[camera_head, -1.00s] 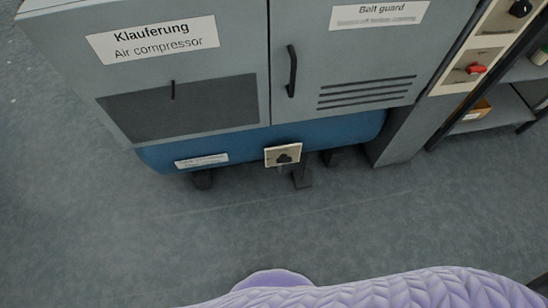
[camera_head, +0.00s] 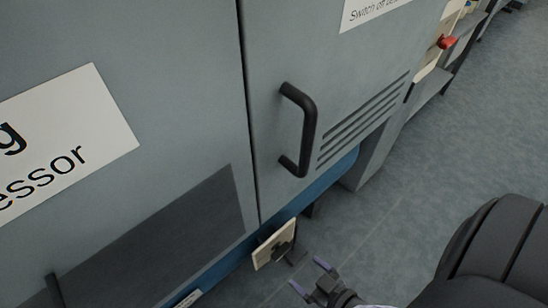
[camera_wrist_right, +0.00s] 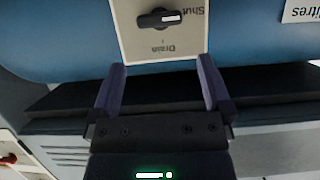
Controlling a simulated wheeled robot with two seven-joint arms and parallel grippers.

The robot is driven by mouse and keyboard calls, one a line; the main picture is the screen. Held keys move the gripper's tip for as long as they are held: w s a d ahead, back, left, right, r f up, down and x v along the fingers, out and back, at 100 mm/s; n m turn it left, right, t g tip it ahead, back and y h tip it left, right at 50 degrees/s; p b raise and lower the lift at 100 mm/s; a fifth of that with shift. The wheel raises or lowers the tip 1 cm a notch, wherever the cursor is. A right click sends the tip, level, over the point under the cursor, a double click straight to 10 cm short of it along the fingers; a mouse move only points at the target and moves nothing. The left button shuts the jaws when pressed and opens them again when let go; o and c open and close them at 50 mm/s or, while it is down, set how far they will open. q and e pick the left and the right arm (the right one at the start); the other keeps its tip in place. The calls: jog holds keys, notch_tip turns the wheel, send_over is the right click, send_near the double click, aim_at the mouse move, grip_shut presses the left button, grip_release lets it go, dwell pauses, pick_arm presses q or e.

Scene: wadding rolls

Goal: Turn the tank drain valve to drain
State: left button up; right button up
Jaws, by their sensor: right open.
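The drain valve is a black knob (camera_wrist_right: 158,18) on a cream plate (camera_wrist_right: 135,45) on the blue tank (camera_wrist_right: 55,62). In the right wrist view the plate reads "Shut" and "Drain" upside down. The knob's bar lies crosswise, its white mark at the right end beside "Shut". The head view also shows the knob (camera_head: 284,248) and plate (camera_head: 264,254), low under the cabinet. My right gripper (camera_head: 311,275) is open and empty, just short of the plate and apart from the knob. Its two purple-grey fingers (camera_wrist_right: 161,78) point at the plate's lower part. My left gripper is not in view.
The grey compressor cabinet fills the left, with a black door handle (camera_head: 302,130) jutting out above the valve. A red knob (camera_head: 446,42) is on a panel at the upper right. The floor (camera_head: 440,150) at the right is clear.

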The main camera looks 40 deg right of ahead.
aim_at(284, 254)
jog(key=b+x, duration=0.1)
jog(key=x, duration=0.3)
jog(key=b+x, duration=0.1)
jog(key=x, duration=0.1)
jog(key=shift+f+b, duration=0.35)
jog(key=shift+w+f, duration=0.1)
jog(key=shift+w, duration=0.55)
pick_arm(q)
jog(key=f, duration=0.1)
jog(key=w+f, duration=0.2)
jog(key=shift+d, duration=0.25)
pick_arm(e)
jog(key=shift+w, duration=0.3)
jog(key=shift+c, duration=0.3)
jog(key=c, duration=0.9)
